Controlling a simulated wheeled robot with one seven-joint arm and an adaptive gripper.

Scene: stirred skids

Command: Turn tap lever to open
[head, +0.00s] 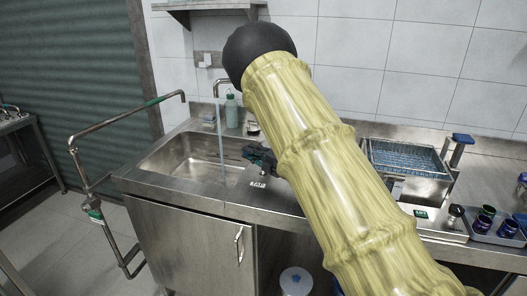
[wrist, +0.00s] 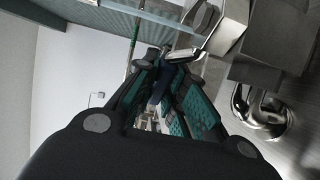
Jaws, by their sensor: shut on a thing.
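The tap's thin spout (head: 221,82) rises at the back of the steel sink (head: 165,158) in the head view. A pale bluish stream of water (head: 220,130) falls from it into the basin. My gripper (head: 262,157) is at the right side of the basin, partly hidden by my arm. In the wrist view my gripper (wrist: 166,67) has its teal-padded fingers closed around the end of a shiny metal piece, which looks like the tap lever (wrist: 184,56). Most of the lever is hidden by the fingers, and in the head view I cannot make it out behind my arm.
A green bottle (head: 231,110) stands behind the sink. A blue wire basket (head: 405,159) is on the right counter, with a tray of dark cups (head: 494,232) at far right. A bent pipe rail (head: 105,125) stands left of the sink. A shelf (head: 205,5) hangs above.

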